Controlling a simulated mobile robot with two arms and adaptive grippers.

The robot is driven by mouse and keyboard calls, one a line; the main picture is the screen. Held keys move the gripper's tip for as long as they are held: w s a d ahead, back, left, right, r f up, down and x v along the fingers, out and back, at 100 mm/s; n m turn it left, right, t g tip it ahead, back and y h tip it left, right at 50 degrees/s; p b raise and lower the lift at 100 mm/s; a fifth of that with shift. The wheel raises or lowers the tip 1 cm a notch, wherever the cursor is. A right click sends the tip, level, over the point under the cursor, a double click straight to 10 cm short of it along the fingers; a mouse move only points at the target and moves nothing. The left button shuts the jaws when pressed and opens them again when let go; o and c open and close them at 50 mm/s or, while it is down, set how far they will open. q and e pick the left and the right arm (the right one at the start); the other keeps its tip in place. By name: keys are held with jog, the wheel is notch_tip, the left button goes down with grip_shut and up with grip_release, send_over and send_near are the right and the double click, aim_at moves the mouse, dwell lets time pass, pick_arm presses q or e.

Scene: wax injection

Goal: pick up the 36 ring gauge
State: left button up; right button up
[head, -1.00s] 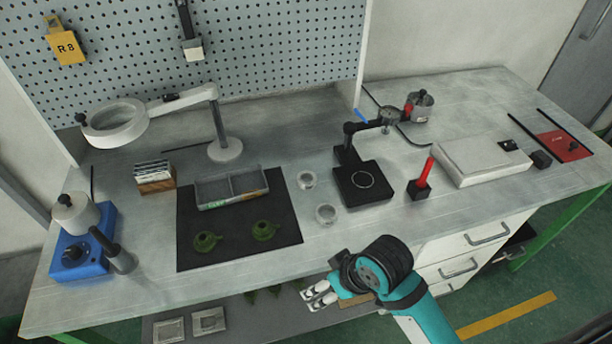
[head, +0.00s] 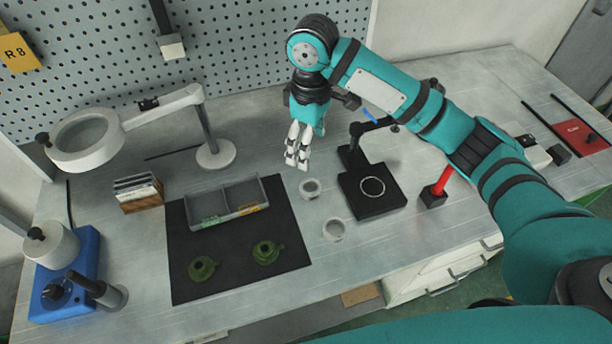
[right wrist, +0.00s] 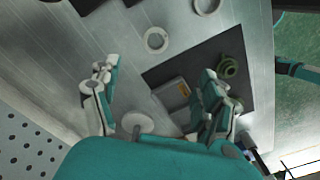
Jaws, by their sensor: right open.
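Two grey metal ring gauges lie on the bench right of the black mat: a farther ring (head: 310,188) and a nearer ring (head: 334,230). I cannot read a size on either, so I cannot tell which is the 36. My right gripper (head: 298,158) hangs above the bench, just behind and left of the farther ring, pointing down and empty. In the right wrist view its open fingers (right wrist: 158,85) stand wide apart, with the farther ring (right wrist: 156,40) visible beyond the gap and the nearer ring (right wrist: 207,4) at the top edge. My left gripper is not in view.
The black mat (head: 184,275) holds a grey divided tray (head: 227,204) and two green parts (head: 265,252). A black stand (head: 375,207) with a light circle is right of the rings. A magnifier lamp base (head: 215,154) stands behind the tray. A red-handled tool (head: 440,183) stands farther right.

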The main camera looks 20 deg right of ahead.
send_over(311, 185)
jog(key=s, duration=0.2)
jog(key=f, duration=0.7)
jog(key=f+p, duration=0.1)
jog(key=f, duration=0.2)
jog(key=shift+w+a+f, duration=0.1)
jog(key=shift+a+f, duration=0.2)
jog(key=shift+a, duration=0.05)
jog(key=shift+f, duration=0.4)
notch_tip(311, 185, down, 4)
jog(key=shift+r+p, duration=0.15)
jog(key=shift+p, duration=0.2)
jog(key=shift+f, duration=0.5)
jog(key=shift+c, duration=0.9)
jog(key=c, duration=1.1)
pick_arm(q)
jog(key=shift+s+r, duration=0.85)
pick_arm(e)
jog(key=shift+w, duration=0.1)
jog(key=shift+c, duration=0.7)
